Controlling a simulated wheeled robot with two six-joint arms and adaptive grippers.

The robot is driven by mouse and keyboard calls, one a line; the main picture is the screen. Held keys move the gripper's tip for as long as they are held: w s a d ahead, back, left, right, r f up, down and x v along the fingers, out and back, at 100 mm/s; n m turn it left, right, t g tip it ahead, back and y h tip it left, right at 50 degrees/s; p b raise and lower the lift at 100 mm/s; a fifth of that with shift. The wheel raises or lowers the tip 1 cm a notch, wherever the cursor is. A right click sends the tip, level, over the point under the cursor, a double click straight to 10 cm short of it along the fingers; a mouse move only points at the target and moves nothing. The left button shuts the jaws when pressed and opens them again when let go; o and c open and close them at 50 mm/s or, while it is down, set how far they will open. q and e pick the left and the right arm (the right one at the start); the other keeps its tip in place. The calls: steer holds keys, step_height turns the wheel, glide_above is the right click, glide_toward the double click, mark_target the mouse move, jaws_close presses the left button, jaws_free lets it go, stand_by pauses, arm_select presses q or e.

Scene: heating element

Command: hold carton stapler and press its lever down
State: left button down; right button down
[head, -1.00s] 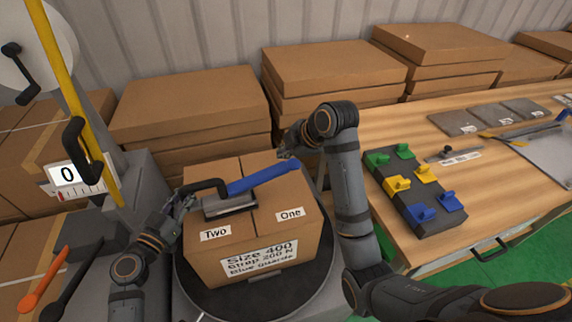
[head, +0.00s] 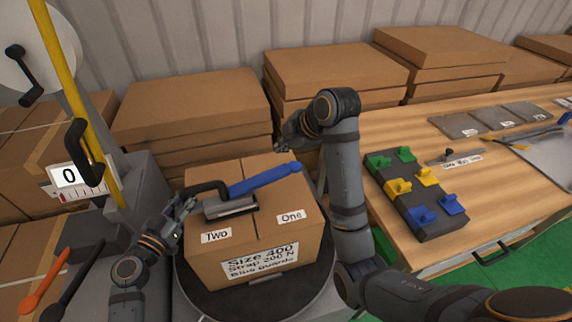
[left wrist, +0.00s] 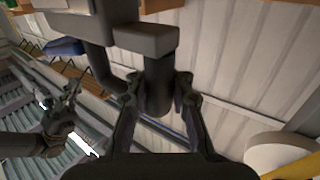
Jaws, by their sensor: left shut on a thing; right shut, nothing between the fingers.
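The carton stapler (head: 231,207) has a grey base, a black handle and a long blue lever (head: 265,179). It sits on top of the strapped carton (head: 250,240), with the lever slanting up to the right. My left gripper (head: 187,207) is shut on the stapler's black handle, at the left of the carton. In the left wrist view the fingers of my left gripper (left wrist: 158,90) close around the dark handle (left wrist: 158,75). My right gripper (head: 279,150) is shut and empty, behind and above the lever's far end, apparently apart from it.
The carton stands on a dark round turntable (head: 310,292). Stacked flat cartons (head: 190,105) stand behind. The wooden bench (head: 440,185) at right holds a block with coloured clips (head: 412,192). A yellow post (head: 83,105) and a black crank handle (head: 83,150) stand at left.

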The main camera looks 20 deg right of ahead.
arm_select(q)
steer(key=c, duration=1.1)
jaws_free()
steer(key=v, duration=1.2)
steer(key=shift+s, duration=0.1)
